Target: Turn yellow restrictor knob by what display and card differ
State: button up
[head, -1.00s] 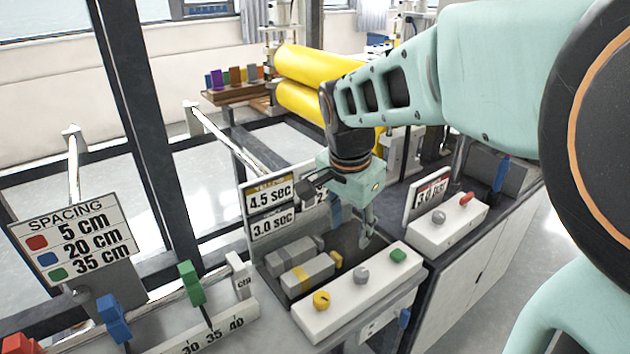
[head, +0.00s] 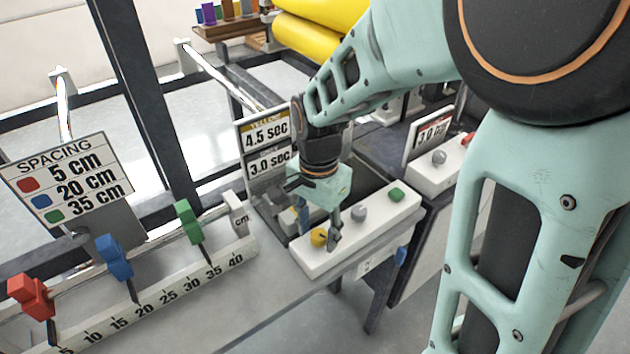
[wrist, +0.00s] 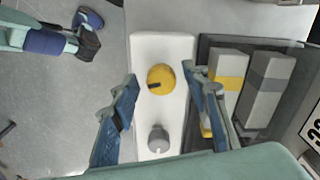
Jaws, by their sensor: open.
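The yellow knob (head: 318,237) sits at the left end of a white control panel (head: 375,228). In the wrist view the yellow knob (wrist: 161,79) shows a dark pointer mark towards the left. My gripper (head: 318,232) is open, with one finger on each side of the yellow knob in the wrist view (wrist: 160,95); I cannot tell whether they touch it. A grey knob (head: 358,213) and a green button (head: 395,194) are farther along the panel. The yellow-headed card and display (head: 265,138) read 4.5 sec above 3.0 sec, partly hidden by my arm.
A spacing sign (head: 68,180) and a ruler rail (head: 150,297) with red, blue and green sliders stand at the left. A second panel (head: 440,172) stands at the right.

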jog(key=shift+f, duration=0.15)
grip_shut()
